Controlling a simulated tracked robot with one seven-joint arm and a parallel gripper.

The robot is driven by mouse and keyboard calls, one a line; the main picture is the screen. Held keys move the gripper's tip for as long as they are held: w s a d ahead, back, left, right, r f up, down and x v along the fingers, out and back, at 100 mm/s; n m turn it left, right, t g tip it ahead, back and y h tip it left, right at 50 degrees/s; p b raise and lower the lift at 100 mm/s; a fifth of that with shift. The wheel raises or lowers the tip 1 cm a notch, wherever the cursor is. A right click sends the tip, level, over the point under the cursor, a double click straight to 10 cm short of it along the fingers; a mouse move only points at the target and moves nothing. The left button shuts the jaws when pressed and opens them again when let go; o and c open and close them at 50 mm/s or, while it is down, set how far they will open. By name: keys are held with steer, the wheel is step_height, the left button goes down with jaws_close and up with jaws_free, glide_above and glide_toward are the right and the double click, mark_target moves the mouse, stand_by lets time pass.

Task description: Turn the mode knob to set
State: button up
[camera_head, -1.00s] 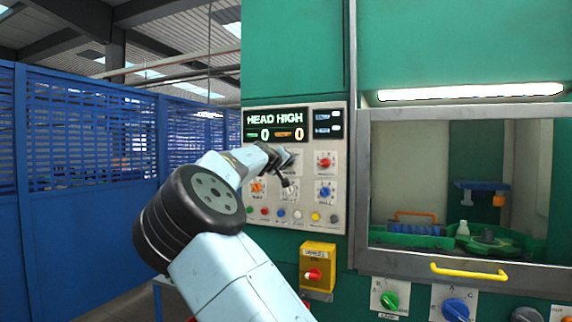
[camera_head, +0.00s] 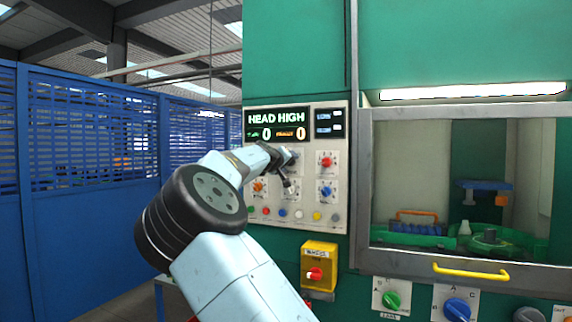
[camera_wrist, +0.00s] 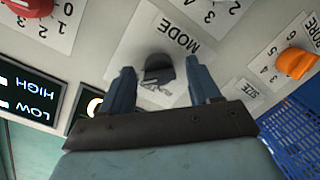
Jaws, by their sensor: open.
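The mode knob (camera_wrist: 160,68) is dark grey and sits on a white plate lettered MODE, seen upside down in the wrist view. My gripper (camera_wrist: 162,82) is open, with one blue-grey finger on each side of the knob. There are gaps between the fingers and the knob, and I cannot tell whether the tips reach past its face. The knob's pointer and its position marks are too unclear to read. In the head view my gripper (camera_head: 289,184) is at the control panel (camera_head: 338,205) and hides the knob there.
An orange knob (camera_wrist: 296,63) and a dark red knob (camera_wrist: 30,7) flank the mode knob. The panel's display (camera_head: 277,118) reads HEAD HIGH with zeros. Several coloured buttons run below. A yellow box with a red switch (camera_head: 315,274) and a glazed cabinet stand nearby.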

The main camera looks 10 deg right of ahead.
steer(key=v, duration=1.3)
steer(key=shift+s+a, duration=0.2)
steer(key=shift+s, duration=0.15)
steer(key=shift+f, duration=0.1)
